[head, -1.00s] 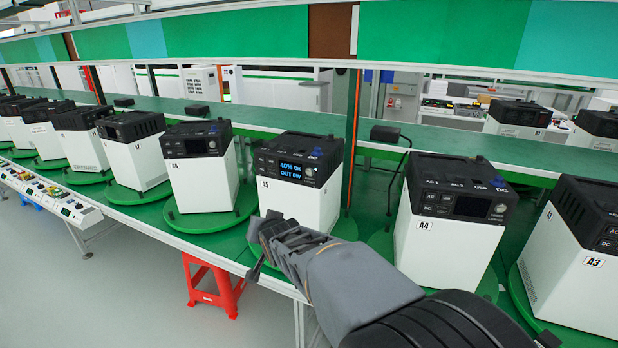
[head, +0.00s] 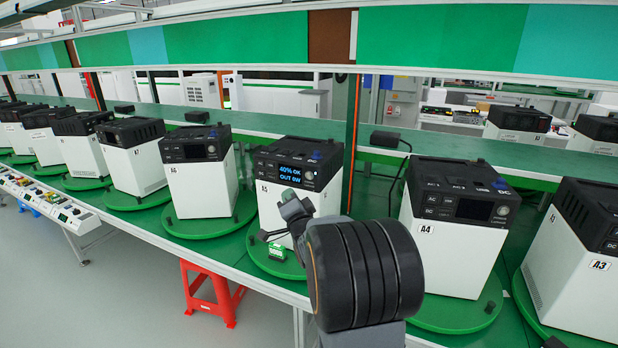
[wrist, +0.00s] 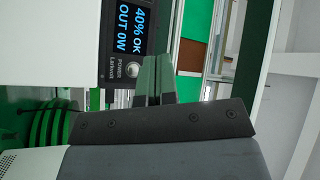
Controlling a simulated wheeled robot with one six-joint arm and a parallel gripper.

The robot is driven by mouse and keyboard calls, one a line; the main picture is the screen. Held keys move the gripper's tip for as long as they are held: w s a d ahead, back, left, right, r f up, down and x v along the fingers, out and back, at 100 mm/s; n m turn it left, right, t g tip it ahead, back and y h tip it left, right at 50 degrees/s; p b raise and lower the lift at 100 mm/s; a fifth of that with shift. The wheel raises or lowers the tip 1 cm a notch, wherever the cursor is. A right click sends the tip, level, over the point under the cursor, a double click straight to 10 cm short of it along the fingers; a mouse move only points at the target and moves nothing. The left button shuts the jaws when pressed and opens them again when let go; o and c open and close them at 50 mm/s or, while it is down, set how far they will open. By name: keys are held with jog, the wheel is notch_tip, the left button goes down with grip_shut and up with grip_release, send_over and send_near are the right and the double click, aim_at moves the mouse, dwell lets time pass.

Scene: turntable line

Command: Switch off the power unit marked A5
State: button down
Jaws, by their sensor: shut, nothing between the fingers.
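The A5 power unit (head: 270,200) is a white box with a black top, standing upright on a green turntable. Its display (head: 290,174) is lit blue and reads 40% OK, OUT 0W. In the wrist view the lit display (wrist: 132,27) appears sideways, with a round silver button (wrist: 131,70) marked POWER below it. My gripper (head: 289,197) is in front of the unit's front, just below the display. In the wrist view my gripper (wrist: 154,62) is shut and empty, with its fingertips beside the button in the picture. I cannot tell whether they touch the panel.
The A4 unit (head: 455,235) stands to the right and the A6 unit (head: 200,190) to the left, both with dark displays. A red stool (head: 210,295) stands below the table edge.

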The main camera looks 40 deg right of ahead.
aim_at(309, 176)
jog(key=shift+d, duration=0.15)
jog(key=w+d+p, duration=0.1)
jog(key=w+d, duration=0.3)
jog(key=d, duration=0.3)
jog(key=shift+d+p, duration=0.25)
jog(key=shift+p, duration=0.1)
jog(key=shift+w+d, duration=0.15)
dwell(1.9)
jog(key=shift+w+d+b, duration=0.15)
jog(key=shift+d+b, duration=0.1)
jog(key=shift+b, duration=0.05)
jog(key=shift+w+d, duration=0.15)
jog(key=shift+d, duration=0.15)
dwell(0.7)
jog(key=shift+a, duration=0.15)
jog(key=shift+s+a+b, duration=0.4)
jog(key=shift+a+b, duration=0.15)
jog(key=shift+b, duration=0.1)
jog(key=shift+a, duration=0.1)
